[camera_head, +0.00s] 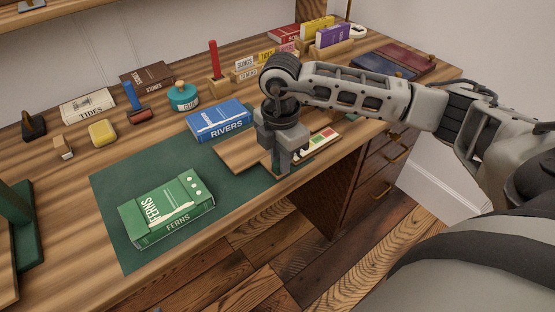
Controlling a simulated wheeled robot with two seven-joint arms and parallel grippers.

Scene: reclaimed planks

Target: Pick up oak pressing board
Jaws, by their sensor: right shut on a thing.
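The oak pressing board (238,156), a flat brown wooden piece, shows at the right part of the green mat (112,185), in front of the blue RIVERS book (219,121). My right gripper (281,168) points down at the board's right end and is shut on it. The fingers hide that end, and I cannot tell whether the board is clear of the mat. My left gripper is not in view.
A green FERNS book (166,208) lies on the mat's front left. A strip with coloured squares (322,139) is just right of my gripper. A teal glue pot (183,97), a yellow block (102,132) and several books stand behind. The desk's front edge is close.

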